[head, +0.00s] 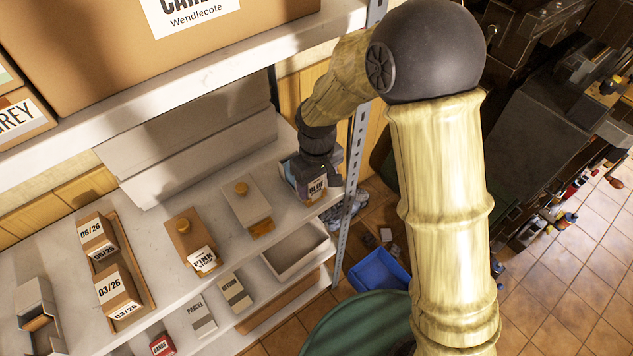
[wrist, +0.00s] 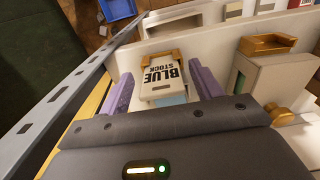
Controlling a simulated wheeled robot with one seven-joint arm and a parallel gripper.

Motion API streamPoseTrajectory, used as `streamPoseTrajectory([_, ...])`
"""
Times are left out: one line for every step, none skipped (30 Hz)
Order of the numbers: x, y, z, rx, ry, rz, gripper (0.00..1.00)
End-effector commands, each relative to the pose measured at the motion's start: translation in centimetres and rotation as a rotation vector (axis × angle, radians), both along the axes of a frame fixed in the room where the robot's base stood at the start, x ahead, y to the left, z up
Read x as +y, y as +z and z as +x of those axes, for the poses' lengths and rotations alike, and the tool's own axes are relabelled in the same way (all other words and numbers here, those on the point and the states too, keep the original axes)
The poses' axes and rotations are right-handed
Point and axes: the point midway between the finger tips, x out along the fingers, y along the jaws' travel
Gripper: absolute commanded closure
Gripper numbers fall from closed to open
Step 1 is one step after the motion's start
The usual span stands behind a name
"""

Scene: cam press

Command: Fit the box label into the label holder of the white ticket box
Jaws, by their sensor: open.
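The box label (wrist: 161,78), a white card reading "BLUE STOCK", rests at a tan wooden stand (wrist: 163,57) near the shelf's right end. It also shows partly in the head view (head: 317,188), under my gripper (head: 314,176). In the wrist view my gripper (wrist: 163,84) is open, with one purple finger on each side of the label. I cannot tell whether the fingers touch it. The white ticket box (head: 243,203) stands left of my gripper, with a knob on top and a tan label holder (head: 262,228) at its front. The holder also shows in the wrist view (wrist: 268,44).
A brown box (head: 190,240) with a "PINK" label stands left of the white box. A wooden tray (head: 149,300) holds dated boxes. A metal upright (head: 351,150) stands close right of my gripper, and an upper shelf (head: 180,85) overhangs behind.

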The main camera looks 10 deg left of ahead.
Motion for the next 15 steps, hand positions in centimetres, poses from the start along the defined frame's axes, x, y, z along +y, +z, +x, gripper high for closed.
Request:
streamPoseTrajectory([0.0, 0.6, 0.1, -0.004, -0.001, 0.003, 0.35])
streamPoseTrajectory([0.1, 1.0, 0.1, -0.004, -0.001, 0.003, 0.35])
streamPoseTrajectory([0.0, 1.5, 0.1, -0.005, -0.001, 0.004, 0.35])
streamPoseTrajectory([0.0, 2.0, 0.1, -0.006, -0.001, 0.004, 0.35])
streamPoseTrajectory([0.1, 2.5, 0.1, -0.006, -0.001, 0.004, 0.35])
streamPoseTrajectory([0.1, 3.2, 0.2, -0.006, -0.001, 0.005, 0.35])
streamPoseTrajectory([0.1, 3.7, 0.1, -0.005, -0.001, 0.005, 0.35])
streamPoseTrajectory([0.1, 4.3, 0.1, -0.006, -0.001, 0.005, 0.35])
streamPoseTrajectory([0.1, 4.9, 0.1, -0.005, -0.001, 0.005, 0.35])
streamPoseTrajectory([0.1, 5.3, 0.1, -0.005, -0.001, 0.005, 0.35])
streamPoseTrajectory([0.1, 5.7, 0.1, -0.005, -0.001, 0.005, 0.35])
streamPoseTrajectory([0.1, 6.2, 0.1, -0.005, 0.000, 0.004, 0.35])
streamPoseTrajectory([0.1, 6.4, 0.1, -0.003, 0.000, 0.003, 0.35])
streamPoseTrajectory([0.1, 6.6, 0.1, -0.003, 0.000, 0.003, 0.35])
streamPoseTrajectory([0.1, 6.8, 0.1, -0.003, 0.000, 0.003, 0.35])
